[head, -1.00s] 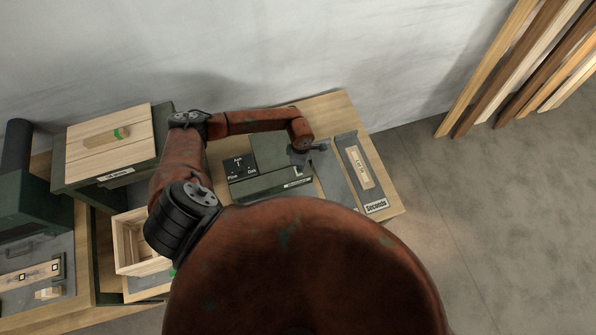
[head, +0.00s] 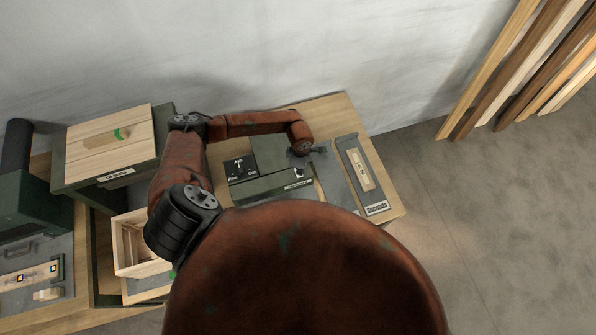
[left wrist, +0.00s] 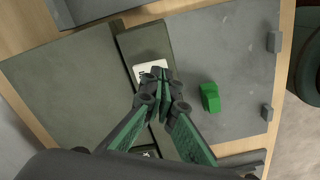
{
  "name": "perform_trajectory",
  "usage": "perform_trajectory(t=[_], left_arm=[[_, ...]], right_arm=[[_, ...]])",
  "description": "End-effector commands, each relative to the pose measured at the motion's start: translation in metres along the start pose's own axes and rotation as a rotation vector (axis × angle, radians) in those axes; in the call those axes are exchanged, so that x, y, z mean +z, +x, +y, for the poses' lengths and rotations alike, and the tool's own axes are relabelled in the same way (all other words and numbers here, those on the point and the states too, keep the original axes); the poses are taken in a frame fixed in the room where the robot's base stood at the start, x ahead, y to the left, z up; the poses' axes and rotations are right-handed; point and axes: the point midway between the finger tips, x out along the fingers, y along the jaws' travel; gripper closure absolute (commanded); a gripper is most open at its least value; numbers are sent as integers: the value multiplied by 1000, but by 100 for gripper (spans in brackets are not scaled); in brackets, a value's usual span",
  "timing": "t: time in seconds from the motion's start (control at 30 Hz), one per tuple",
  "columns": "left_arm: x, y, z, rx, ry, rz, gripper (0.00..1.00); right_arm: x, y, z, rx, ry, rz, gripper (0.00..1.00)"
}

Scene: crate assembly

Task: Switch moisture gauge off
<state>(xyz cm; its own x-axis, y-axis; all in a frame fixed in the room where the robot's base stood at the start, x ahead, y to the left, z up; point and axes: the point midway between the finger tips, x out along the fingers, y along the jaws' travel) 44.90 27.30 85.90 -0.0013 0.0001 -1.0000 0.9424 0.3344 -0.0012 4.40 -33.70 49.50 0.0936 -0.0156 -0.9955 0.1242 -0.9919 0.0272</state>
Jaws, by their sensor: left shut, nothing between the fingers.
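The moisture gauge, as far as I can tell, is the dark green box (head: 268,155) on the right-hand table, with a black dial panel (head: 240,168) marked for wood types including Pine. Its dark green surface also shows in the left wrist view (left wrist: 70,85). A small white patch (left wrist: 150,70) lies on a raised dark strip there. My left gripper (head: 318,150) is over the box's right side. In the left wrist view the gripper (left wrist: 160,74) is shut and empty, its tips in front of the white patch. I cannot tell whether they touch it. The switch itself is not clearly visible.
A green block (left wrist: 210,97) lies on a grey mat (left wrist: 235,50) beside the strip. A tray marked Seconds (head: 376,207) holds a wood piece (head: 361,168) at the table's right. An open wooden crate (head: 128,245) stands at left. Planks (head: 520,70) lean at the right.

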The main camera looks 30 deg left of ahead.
Motion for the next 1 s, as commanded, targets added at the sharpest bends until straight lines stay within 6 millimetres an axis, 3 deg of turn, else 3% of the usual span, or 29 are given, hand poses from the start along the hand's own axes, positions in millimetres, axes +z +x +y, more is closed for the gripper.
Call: perform_trajectory(t=[0.17, 1.0], left_arm=[[0, 0, 0, 0, 0, 0, 100], [0, 7, 0, 0, 0, 0, 100]], right_arm=[[-10, 0, 1, 1, -2, 13, 65], [-2, 6, 5, 5, -4, 3, 65]])
